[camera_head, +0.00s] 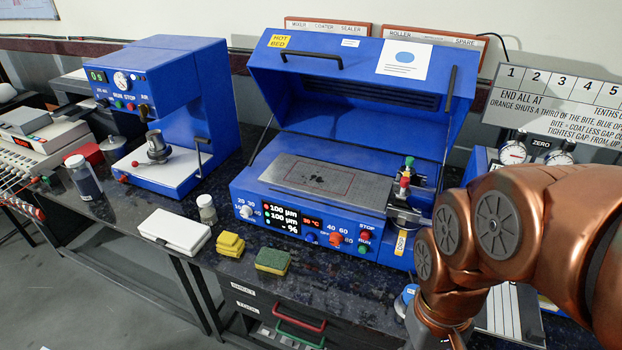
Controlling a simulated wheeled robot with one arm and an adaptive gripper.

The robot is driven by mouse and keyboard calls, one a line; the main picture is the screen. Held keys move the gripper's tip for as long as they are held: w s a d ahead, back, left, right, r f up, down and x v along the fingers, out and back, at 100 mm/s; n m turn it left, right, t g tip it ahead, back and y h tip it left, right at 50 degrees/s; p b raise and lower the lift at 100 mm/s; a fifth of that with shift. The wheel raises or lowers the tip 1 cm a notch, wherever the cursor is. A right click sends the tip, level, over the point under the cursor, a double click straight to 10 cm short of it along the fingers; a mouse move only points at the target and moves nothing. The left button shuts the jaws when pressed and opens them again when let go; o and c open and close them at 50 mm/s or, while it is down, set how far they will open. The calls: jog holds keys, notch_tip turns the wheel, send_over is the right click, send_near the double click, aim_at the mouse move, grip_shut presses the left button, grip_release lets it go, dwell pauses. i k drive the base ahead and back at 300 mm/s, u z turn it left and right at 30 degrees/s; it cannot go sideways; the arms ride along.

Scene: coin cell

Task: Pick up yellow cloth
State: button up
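A small folded yellow cloth (230,244) lies on the dark speckled bench top, near the front edge, in front of the blue coating machine. It sits between a white box and a green-and-yellow sponge, apart from both. My copper-coloured arm comes in from the right side and bends down at the lower right. My gripper is outside the picture below the bottom edge, so its fingers do not show. Nothing of my arm touches the cloth.
A white box (175,230), a small jar (207,209) and a sponge (273,261) surround the cloth. The blue coater (330,210) stands behind with its lid raised. A blue press (180,110) is at left. Drawers with red and green handles (300,336) are below the bench edge.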

aim_at(231, 244)
jog(key=u, duration=1.2)
jog(key=i, duration=0.55)
jog(key=u, duration=0.95)
